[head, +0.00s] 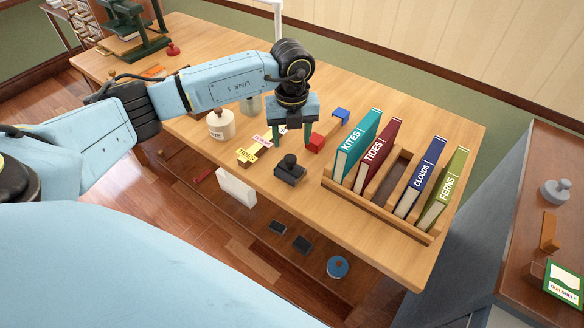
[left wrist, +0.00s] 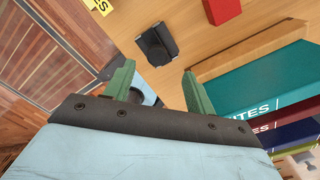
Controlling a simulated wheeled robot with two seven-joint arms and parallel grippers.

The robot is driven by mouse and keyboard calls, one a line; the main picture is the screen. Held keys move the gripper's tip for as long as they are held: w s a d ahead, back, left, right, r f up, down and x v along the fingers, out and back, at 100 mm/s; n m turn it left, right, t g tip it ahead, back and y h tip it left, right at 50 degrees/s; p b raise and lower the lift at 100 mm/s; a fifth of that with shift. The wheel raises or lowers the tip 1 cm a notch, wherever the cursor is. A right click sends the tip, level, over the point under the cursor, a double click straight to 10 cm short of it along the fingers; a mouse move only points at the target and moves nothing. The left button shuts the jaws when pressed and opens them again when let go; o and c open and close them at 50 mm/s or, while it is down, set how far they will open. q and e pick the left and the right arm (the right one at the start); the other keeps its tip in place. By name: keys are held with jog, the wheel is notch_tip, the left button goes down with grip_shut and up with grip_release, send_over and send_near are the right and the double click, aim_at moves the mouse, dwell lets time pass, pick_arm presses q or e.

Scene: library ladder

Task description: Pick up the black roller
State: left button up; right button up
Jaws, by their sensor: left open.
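The black roller (head: 289,172) lies on the wooden table near its front edge, to the left of the book rack. It also shows in the left wrist view (left wrist: 156,45), just beyond the fingertips. My left gripper (head: 293,142) points down with its green fingers apart and empty. In the head view it is above and slightly behind the roller, not touching it. Its two fingers also show in the left wrist view (left wrist: 158,72). My right gripper is not in view.
A wooden rack (head: 378,212) with several upright books stands right of the roller. A red block (head: 317,142) and a blue block (head: 341,117) lie behind it. Yellow labels (head: 247,155) and a cream jar (head: 221,124) are to the left. A lower shelf shows below the table's front edge.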

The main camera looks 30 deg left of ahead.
aim_at(290, 158)
pick_arm(q)
notch_tip(290, 158, down, 3)
jog(key=shift+r, duration=0.1)
jog(key=f, duration=0.5)
jog(key=shift+s+f, duration=0.1)
jog(key=shift+s, duration=0.15)
jog(key=c, duration=1.1)
grip_shut()
notch_tip(290, 158, up, 10)
jog(key=shift+r, duration=0.1)
